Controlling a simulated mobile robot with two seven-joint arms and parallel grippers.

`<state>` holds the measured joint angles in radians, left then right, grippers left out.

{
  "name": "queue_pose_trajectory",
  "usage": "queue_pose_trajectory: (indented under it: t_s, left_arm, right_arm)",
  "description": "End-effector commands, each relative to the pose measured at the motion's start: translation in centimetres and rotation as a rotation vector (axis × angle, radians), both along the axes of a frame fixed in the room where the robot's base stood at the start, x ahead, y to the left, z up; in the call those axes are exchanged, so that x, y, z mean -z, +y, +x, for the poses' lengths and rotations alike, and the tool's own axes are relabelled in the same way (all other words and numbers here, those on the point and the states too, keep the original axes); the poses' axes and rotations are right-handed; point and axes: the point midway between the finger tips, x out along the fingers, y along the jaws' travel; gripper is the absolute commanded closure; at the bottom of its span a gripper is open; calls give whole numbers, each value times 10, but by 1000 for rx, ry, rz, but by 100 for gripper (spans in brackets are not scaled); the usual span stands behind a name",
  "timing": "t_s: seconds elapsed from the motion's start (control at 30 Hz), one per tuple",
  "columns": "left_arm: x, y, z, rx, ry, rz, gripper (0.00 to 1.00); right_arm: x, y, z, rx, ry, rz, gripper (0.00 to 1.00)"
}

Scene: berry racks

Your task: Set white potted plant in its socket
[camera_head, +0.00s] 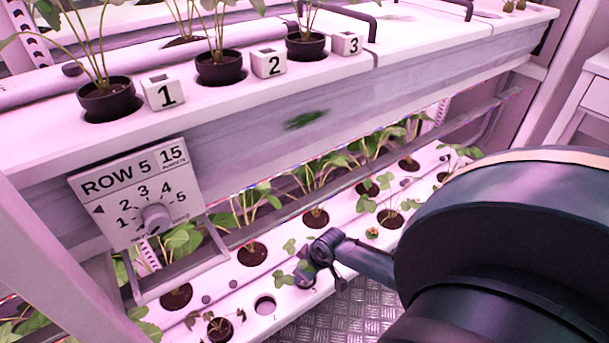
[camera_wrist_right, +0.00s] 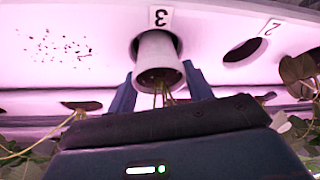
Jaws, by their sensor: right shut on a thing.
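The white potted plant (camera_wrist_right: 158,52) is between the blue fingers of my right gripper (camera_wrist_right: 158,84) in the right wrist view, which appears upside down. The gripper is shut on the pot; thin stems show at its soil end. The pot is at the socket by the label 3 (camera_wrist_right: 160,17). A dark socket edge shows beside the pot, but I cannot tell how deep the pot sits. In the head view my right arm comes in from the right, its far end over the lower shelf (camera_head: 228,293). My left gripper is out of view.
An empty socket (camera_wrist_right: 243,50) lies by the label 2 in the wrist view. An empty hole (camera_head: 264,305) shows on the lower shelf in the head view. Dark potted plants stand close by on that shelf. The upper trough (camera_head: 205,140) overhangs it, with a ROW 5 sign (camera_head: 130,190).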

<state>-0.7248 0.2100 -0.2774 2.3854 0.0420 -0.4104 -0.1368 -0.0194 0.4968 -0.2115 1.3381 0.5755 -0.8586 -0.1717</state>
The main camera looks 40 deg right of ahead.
Motion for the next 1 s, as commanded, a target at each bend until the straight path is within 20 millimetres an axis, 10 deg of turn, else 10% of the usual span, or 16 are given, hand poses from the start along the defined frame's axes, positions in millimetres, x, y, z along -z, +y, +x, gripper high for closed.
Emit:
queue_pose_trajectory:
  t_s: [0.77,0.8,1.0]
  left_arm:
    - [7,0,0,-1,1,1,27]
    - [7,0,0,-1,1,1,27]
    - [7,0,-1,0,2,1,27]
  right_arm:
    - [11,0,0,1,-1,1,73]
    - [10,0,1,0,-1,0,46]
    - [10,0,0,0,-1,0,29]
